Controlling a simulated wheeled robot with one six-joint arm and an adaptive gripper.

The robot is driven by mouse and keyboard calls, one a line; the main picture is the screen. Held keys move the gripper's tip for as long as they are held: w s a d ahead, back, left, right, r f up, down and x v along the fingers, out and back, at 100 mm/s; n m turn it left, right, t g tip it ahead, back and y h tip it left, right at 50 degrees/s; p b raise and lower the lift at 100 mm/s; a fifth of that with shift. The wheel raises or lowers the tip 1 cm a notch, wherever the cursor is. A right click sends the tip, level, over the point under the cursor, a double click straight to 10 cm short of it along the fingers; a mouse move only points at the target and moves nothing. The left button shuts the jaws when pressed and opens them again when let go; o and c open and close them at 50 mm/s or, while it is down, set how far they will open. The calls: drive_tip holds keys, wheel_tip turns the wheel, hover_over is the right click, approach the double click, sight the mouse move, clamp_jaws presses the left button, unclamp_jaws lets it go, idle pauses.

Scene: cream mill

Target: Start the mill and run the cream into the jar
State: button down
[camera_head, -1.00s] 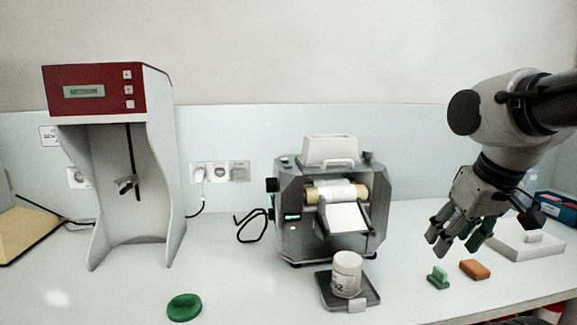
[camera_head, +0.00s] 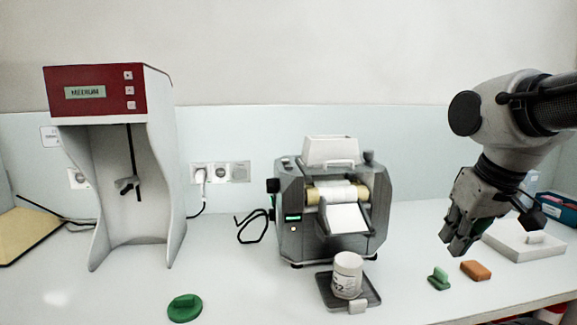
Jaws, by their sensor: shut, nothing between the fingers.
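The mill (camera_head: 292,205) is a grey machine with pale rollers (camera_head: 337,192), a white hopper (camera_head: 330,150) on top and a sloping white apron (camera_head: 345,218) at the front. A small green display is lit on its left front. The white jar (camera_head: 347,272) stands upright on a dark tray (camera_head: 325,288) below and in front of the apron. I cannot see into the jar. My gripper (camera_head: 455,248) is shut and empty, pointing down to the right of the mill, above and behind the green block.
A red-topped mixer (camera_head: 100,90) stands at left, reading "MEDIUM". A green lid (camera_head: 184,308) lies at front left. A green block (camera_head: 438,278) and an orange block (camera_head: 475,270) lie at right, near a white tray (camera_head: 525,250). The bench between mixer and mill is mostly clear.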

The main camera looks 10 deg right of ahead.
idle(0.8)
wheel_tip(320, 180, up, 14)
drive_tip(key=n+t+y, duration=0.1)
drive_tip(key=n+t, duration=0.2)
drive_tip(key=n, duration=0.7)
hover_over(285, 166)
drive_tip(key=s+d, duration=0.1)
drive_tip(key=s, duration=0.2)
drive_tip(key=shift+w+d+f, duration=0.2)
drive_tip(key=shift+w, duration=0.05)
drive_tip(key=w+a+r+n+t+y, duration=0.1)
drive_tip(key=w+r, duration=0.2)
drive_tip(key=r, duration=0.2)
drive_tip(key=shift+a+r+t, duration=0.25)
drive_tip(key=shift+r+t, duration=0.05)
drive_tip(key=shift+t, duration=0.1)
drive_tip(key=shift+f, duration=0.15)
drive_tip(key=shift+f, duration=4.3)
